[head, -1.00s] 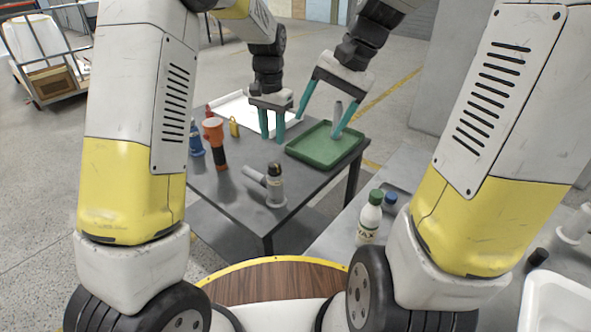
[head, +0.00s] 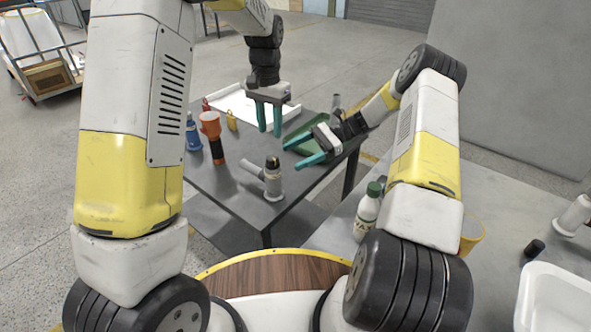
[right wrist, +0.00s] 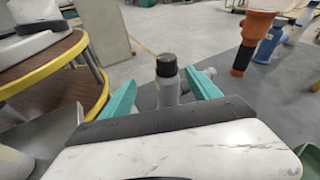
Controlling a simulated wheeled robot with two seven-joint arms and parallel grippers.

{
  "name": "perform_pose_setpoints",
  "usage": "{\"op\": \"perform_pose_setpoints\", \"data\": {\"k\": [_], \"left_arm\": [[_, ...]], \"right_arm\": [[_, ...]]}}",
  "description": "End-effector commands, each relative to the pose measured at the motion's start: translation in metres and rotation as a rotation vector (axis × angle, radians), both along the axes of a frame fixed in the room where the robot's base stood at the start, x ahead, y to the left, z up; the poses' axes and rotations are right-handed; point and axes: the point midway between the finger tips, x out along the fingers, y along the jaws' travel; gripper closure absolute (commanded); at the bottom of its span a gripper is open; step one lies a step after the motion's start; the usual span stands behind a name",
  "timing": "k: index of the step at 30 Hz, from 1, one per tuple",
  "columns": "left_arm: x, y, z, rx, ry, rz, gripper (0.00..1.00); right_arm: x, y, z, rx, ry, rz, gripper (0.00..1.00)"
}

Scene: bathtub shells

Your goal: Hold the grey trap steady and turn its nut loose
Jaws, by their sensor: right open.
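The grey trap (head: 273,185) stands upright on the dark table, its side pipe pointing left and its black nut (head: 272,163) on top. My right gripper (head: 291,157) is open and empty, its teal fingers pointing left, just above and right of the trap. In the right wrist view the trap (right wrist: 168,92) and its black nut (right wrist: 166,65) show between and beyond the open fingers. I cannot tell the remaining gap. My left gripper (head: 269,131) points down above the table behind the trap. Its fingers are apart with nothing between them.
An orange-and-black flashlight (head: 210,128) and a blue bottle (head: 192,133) stand left of the trap. A white bottle with green cap (head: 367,212) stands on the right-hand table.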

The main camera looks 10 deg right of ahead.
Motion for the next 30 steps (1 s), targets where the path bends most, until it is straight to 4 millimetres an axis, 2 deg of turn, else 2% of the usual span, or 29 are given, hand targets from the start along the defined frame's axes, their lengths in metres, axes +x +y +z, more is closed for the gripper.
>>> {"op": "perform_pose_setpoints", "data": {"k": [1,3,9,16,24,30], "left_arm": [[0.000,0.000,0.000,0.000,0.000,0.000,0.64],[0.000,0.000,0.000,0.000,0.000,0.000,0.64],[0.000,0.000,0.000,0.000,0.000,0.000,0.64],[0.000,0.000,0.000,0.000,0.000,0.000,0.64],[0.000,0.000,0.000,0.000,0.000,0.000,0.64],[0.000,0.000,0.000,0.000,0.000,0.000,0.64]], "right_arm": [[0.001,0.001,-0.015,0.043,0.043,-0.022,0.29],[0.003,0.003,-0.030,0.094,0.091,-0.047,0.29],[0.005,0.005,-0.056,0.192,0.181,-0.096,0.29],[0.004,0.015,-0.063,0.221,0.206,-0.110,0.29],[-0.005,0.056,-0.063,0.219,0.207,-0.107,0.29],[-0.009,0.076,-0.063,0.219,0.206,-0.109,0.29]]}}
